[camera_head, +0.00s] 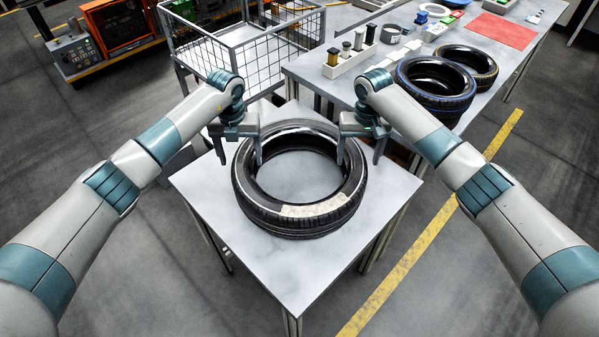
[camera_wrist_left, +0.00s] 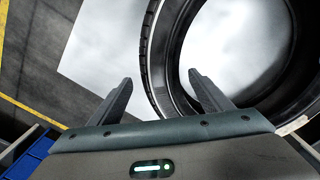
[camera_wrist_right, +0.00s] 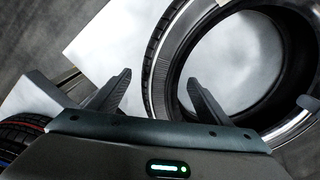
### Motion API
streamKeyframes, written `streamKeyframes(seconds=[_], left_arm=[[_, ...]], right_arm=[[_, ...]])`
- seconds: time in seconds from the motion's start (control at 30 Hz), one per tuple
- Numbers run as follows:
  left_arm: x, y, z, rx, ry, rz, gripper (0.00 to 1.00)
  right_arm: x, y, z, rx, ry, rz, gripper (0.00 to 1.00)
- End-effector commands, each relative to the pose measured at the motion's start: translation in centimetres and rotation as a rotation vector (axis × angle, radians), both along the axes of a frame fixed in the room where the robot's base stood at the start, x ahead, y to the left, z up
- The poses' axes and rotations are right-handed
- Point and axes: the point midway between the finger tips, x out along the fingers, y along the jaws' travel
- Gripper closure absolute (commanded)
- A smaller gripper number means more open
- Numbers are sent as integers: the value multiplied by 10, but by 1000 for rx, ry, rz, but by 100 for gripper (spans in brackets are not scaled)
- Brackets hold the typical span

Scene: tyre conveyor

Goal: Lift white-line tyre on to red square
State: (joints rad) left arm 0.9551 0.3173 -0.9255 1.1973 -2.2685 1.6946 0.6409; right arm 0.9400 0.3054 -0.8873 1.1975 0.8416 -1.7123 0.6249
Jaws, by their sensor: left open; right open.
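The white-line tyre (camera_head: 262,215) lies flat on a pale square table (camera_head: 300,270). It is black, with whitish marks on its upper sidewall and a pale patch on the near side. My left gripper (camera_head: 240,155) is open at its left wall, one finger outside and one over the hole; the left wrist view shows the wall (camera_wrist_left: 160,50) between the fingers. My right gripper (camera_head: 359,155) is open in the same way at its right wall, also seen in the right wrist view (camera_wrist_right: 165,60). I cannot tell whether the fingers touch rubber. The red square (camera_head: 502,31) lies bare on the back table.
The long back table (camera_head: 525,62) holds a blue-lined tyre (camera_head: 436,98), another tyre (camera_head: 485,62) behind it and a block with upright cylinders (camera_head: 348,62). A wire cage (camera_head: 275,60) stands behind the tyre's table. A yellow floor line (camera_head: 430,235) runs at the right.

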Motion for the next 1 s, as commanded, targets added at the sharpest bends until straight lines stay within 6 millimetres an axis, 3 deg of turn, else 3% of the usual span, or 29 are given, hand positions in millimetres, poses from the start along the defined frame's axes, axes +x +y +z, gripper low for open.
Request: streamKeyframes(seconds=[0.3,0.5,1.0], left_arm=[[-1,0,-52,0,3,1,28],[0,0,-75,-1,1,0,28],[0,0,-86,-1,0,0,28]], right_arm=[[-1,0,-53,-2,4,-1,28],[-1,0,-76,-1,3,0,28],[0,0,-86,0,1,0,28]])
